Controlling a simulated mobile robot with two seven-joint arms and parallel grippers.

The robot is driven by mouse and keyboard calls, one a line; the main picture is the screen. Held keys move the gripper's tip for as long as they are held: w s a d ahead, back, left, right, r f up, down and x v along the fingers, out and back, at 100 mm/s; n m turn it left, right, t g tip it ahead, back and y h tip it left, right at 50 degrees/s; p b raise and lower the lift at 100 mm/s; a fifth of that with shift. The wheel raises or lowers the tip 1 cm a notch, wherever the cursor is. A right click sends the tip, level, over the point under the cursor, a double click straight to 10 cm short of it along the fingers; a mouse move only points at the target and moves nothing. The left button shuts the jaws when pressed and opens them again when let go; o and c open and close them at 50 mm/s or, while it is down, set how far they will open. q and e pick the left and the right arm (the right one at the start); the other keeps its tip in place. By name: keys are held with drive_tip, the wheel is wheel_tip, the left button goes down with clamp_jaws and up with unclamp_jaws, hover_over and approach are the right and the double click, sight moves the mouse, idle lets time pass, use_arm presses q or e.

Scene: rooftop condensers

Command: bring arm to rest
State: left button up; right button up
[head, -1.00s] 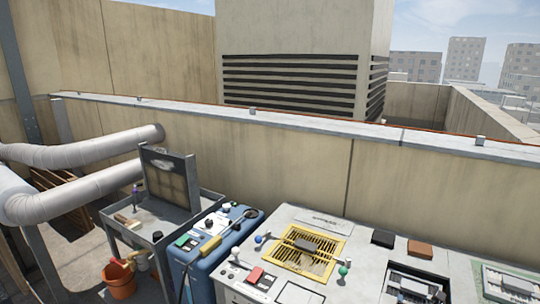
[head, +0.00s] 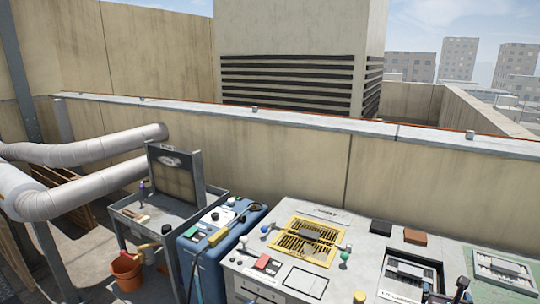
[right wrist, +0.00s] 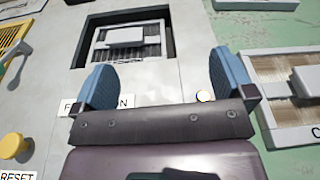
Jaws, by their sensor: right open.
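My right gripper (head: 445,287) shows only in part at the bottom right of the head view, over the front of the grey unit top. In the right wrist view its two blue fingers (right wrist: 165,78) stand wide apart with nothing between them. They are over the grey panel, near a recessed opening (right wrist: 122,45) with a slatted insert. A partly hidden label lies on the panel behind the fingers. My left gripper is in neither view now.
The grey unit top (head: 345,262) carries a yellow-framed grille (head: 304,241), a black block (head: 381,228) and a brown block (head: 415,237). A yellow knob (right wrist: 14,146) is beside a RESET label. A blue case (head: 205,258) and a cart stand left. A wall runs behind.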

drive_tip(key=s+d+r+n+t+h, duration=0.1)
drive_tip(key=d+r+n+t+h, duration=0.15)
drive_tip(key=d+r, duration=1.35)
drive_tip(key=s+a+f+m+g+y, duration=0.2)
drive_tip(key=s+a+f+m+y, duration=0.15)
drive_tip(key=s+f+m, duration=0.35)
drive_tip(key=s+a+f+m+g+y, duration=0.2)
drive_tip(key=s+a+f+m, duration=0.25)
drive_tip(key=s+f, duration=0.4)
drive_tip(key=s+a+f+m+g+y, duration=0.25)
drive_tip(key=s+a+m+y, duration=0.25)
drive_tip(key=s+a+m, duration=0.9)
drive_tip(key=a+f+m+t, duration=0.1)
drive_tip(key=a+f+m, duration=0.1)
drive_tip(key=a, duration=0.7)
drive_tip(key=s+a+f+m+t, duration=0.1)
drive_tip(key=a+f+m, duration=0.2)
drive_tip(key=a, duration=0.6)
drive_tip(key=shift+s+f+m+y, duration=0.2)
drive_tip(key=shift+f+m+y, duration=0.1)
drive_tip(key=shift+m, duration=0.4)
drive_tip(key=shift+c, duration=0.3)
